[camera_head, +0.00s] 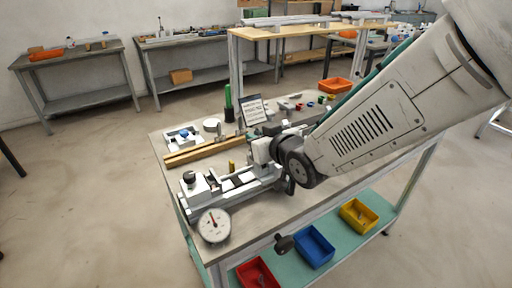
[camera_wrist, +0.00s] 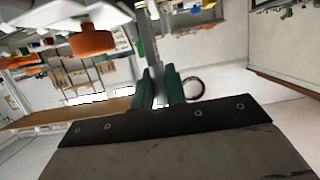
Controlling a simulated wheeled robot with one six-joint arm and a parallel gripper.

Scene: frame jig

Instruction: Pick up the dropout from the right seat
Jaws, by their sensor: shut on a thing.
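In the wrist view my gripper (camera_wrist: 160,84) shows as two dark green fingers close together, shut on a thin grey piece, the dropout (camera_wrist: 149,42). Most of it is hidden, and its shape is hard to make out. A dark ring (camera_wrist: 193,88) shows just right of the fingers; I cannot tell whether it belongs to the held piece. In the head view the frame jig (camera_head: 238,187) lies along the bench's front left part. My arm's end covers the jig's right end, so the right seat and the fingers cannot be made out there.
A dial gauge (camera_head: 214,225) is at the bench's front edge. A wooden bar (camera_head: 204,151), a green bottle (camera_head: 229,104) and a small sign (camera_head: 253,109) stand behind the jig. An orange bin (camera_head: 335,85) is at the back. Red, blue (camera_head: 312,248) and yellow bins are on the lower shelf.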

